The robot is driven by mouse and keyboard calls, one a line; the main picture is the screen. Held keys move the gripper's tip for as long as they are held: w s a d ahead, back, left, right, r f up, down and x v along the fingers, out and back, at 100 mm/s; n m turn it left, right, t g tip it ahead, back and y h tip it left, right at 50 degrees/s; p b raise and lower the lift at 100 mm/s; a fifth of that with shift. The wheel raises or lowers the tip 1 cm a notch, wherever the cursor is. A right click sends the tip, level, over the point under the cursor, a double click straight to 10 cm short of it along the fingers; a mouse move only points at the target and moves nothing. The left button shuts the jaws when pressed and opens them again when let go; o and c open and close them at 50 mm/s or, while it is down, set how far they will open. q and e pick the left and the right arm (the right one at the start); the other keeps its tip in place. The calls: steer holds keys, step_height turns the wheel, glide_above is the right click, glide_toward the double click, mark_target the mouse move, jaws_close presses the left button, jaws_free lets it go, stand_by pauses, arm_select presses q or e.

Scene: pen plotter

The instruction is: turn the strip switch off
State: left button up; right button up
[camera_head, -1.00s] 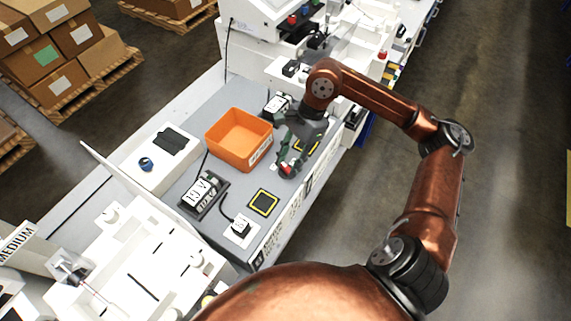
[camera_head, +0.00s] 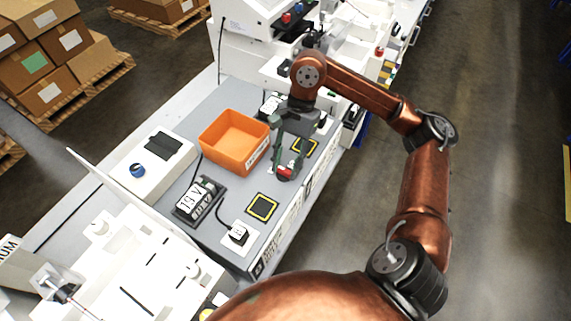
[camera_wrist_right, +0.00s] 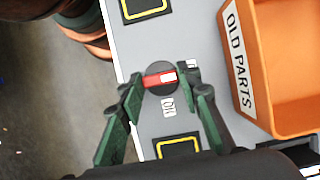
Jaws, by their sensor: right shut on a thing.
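The strip switch is a dark round knob with a red bar, white at one end (camera_wrist_right: 160,78), on the grey bench strip. In the right wrist view the bar lies nearly level, white end to the right. My right gripper (camera_wrist_right: 158,84) has its dark green fingers on either side of the knob and is shut on it. In the head view the gripper (camera_head: 286,165) reaches down onto the red-marked knob (camera_head: 284,172). A small white label (camera_wrist_right: 168,107) sits below the knob; a second, beside the right fingertip, is partly hidden. My left gripper is not in view.
An orange bin (camera_head: 235,160) labelled OLD PARTS stands close beside the gripper. Yellow-framed pads (camera_head: 262,207) lie on either side of the switch. A black power unit (camera_head: 199,200) and a white box with a blue knob (camera_head: 138,170) stand to the left.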

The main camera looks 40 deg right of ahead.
steer(key=o, duration=1.2)
steer(key=shift+c, duration=0.2)
steer(key=v, duration=1.2)
